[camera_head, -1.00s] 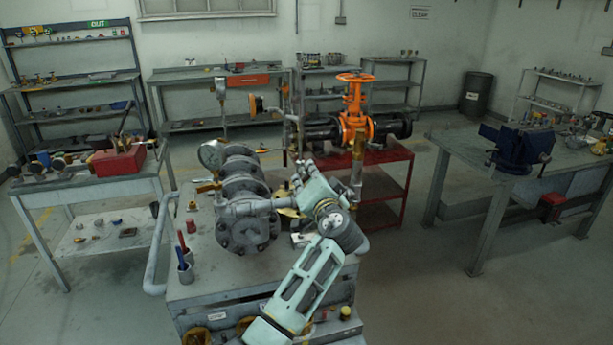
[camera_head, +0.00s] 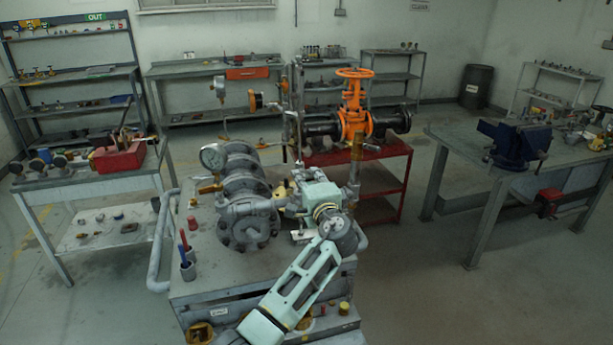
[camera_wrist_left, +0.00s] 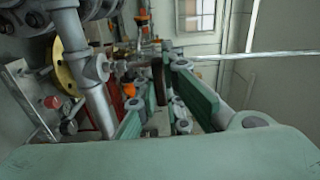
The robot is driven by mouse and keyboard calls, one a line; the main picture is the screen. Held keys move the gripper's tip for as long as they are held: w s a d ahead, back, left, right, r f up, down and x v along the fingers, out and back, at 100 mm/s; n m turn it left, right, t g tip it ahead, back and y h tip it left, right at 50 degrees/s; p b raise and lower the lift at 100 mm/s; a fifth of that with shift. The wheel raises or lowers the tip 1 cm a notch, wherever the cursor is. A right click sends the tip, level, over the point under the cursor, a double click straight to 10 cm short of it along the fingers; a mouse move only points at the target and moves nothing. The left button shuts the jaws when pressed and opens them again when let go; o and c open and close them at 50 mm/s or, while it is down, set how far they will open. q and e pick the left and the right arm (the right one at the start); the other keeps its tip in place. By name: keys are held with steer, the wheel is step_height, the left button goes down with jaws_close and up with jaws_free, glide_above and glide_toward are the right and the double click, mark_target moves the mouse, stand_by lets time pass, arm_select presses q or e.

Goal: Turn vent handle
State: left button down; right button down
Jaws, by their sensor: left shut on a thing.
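The grey flanged valve body (camera_head: 247,217) stands on the grey cart, with a round gauge (camera_head: 212,157) at its upper left. My left gripper (camera_head: 296,180) is just right of the flanges, its pale green housing tilted over the pipework. In the left wrist view its two green fingers (camera_wrist_left: 158,82) reach forward and are shut on a dark, narrow upright piece, which looks like the vent handle (camera_wrist_left: 158,76). In the head view the gripper mostly hides the handle. My right gripper is in neither view.
An orange gate valve (camera_head: 354,122) on a red cart (camera_head: 385,178) stands behind the gripper. A grey pipe (camera_wrist_left: 88,75) runs close to the left of the fingers in the wrist view. A blue vise (camera_head: 513,143) sits on the right bench; the floor between is clear.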

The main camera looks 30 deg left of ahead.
arm_select(q)
steer(key=shift+m, duration=0.3)
steer(key=c, duration=1.9)
jaws_free()
steer(key=shift+o, duration=0.2)
steer(key=shift+d, duration=0.1)
steer(key=v, duration=1.2)
steer(key=shift+f, duration=0.15)
